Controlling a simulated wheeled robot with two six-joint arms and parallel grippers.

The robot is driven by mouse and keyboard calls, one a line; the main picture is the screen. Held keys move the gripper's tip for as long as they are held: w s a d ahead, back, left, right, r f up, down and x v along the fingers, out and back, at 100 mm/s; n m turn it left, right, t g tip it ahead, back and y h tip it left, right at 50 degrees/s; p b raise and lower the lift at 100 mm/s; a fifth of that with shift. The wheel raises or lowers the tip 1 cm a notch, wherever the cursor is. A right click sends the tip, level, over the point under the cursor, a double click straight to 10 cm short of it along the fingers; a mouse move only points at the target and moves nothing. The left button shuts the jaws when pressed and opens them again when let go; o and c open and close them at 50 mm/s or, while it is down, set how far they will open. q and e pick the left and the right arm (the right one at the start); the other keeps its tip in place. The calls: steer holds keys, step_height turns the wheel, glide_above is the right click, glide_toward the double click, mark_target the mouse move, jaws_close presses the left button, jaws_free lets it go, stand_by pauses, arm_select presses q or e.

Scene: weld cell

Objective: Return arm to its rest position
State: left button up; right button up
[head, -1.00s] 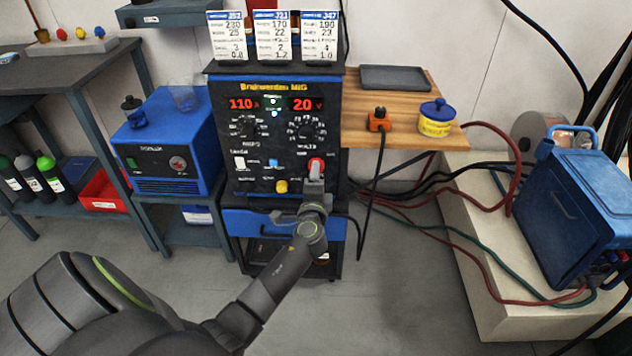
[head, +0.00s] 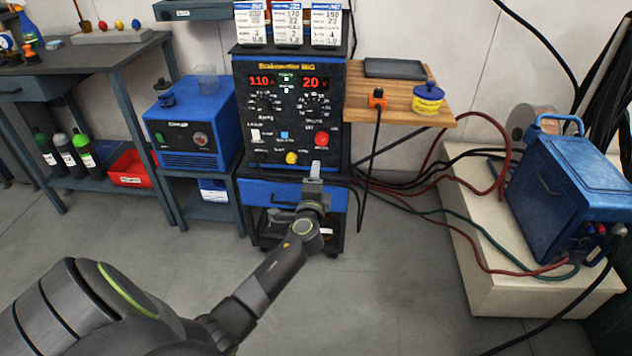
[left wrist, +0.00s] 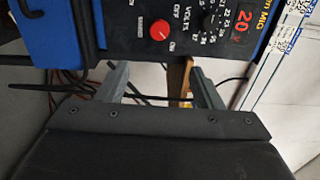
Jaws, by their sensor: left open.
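My left arm comes in from the lower left of the head view. Its gripper (head: 314,172) is in front of the welding machine (head: 240,120), below the red knob (head: 321,139) and apart from it in the picture. In the left wrist view the gripper (left wrist: 160,88) has its two fingers spread with nothing held between them. The red knob (left wrist: 159,30) shows beyond the fingers, between OFF and ON labels. The machine's displays read 110 and 20. My right gripper is not in view.
A blue unit (head: 190,125) on a stand is left of the machine. A wooden shelf (head: 400,108) with an orange plug and a yellow-blue tub is at its right. A blue case (head: 570,185) stands on a pale block, with hoses trailing across. The floor (head: 400,300) in front is clear.

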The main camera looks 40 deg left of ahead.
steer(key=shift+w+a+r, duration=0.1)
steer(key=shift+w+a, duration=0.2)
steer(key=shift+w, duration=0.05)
arm_select(q)
steer(key=shift+f, duration=0.15)
steer(key=s+d+f+n+g+h, duration=0.25)
steer(key=s+f+n+g, duration=0.65)
steer(key=s+f, duration=1.15)
steer(key=s+d+f+n+g+h, duration=0.25)
steer(key=s+d, duration=0.35)
steer(key=s, duration=0.5)
steer(key=s+d+f+n+g+h, duration=0.1)
steer(key=s+d+n+g+h, duration=0.25)
steer(key=s, duration=0.75)
steer(key=s+a+f+m+p, duration=0.2)
steer(key=s+f+p, duration=0.3)
steer(key=s+p, duration=0.7)
steer(key=p, duration=0.7)
steer(key=shift+f+y, duration=0.35)
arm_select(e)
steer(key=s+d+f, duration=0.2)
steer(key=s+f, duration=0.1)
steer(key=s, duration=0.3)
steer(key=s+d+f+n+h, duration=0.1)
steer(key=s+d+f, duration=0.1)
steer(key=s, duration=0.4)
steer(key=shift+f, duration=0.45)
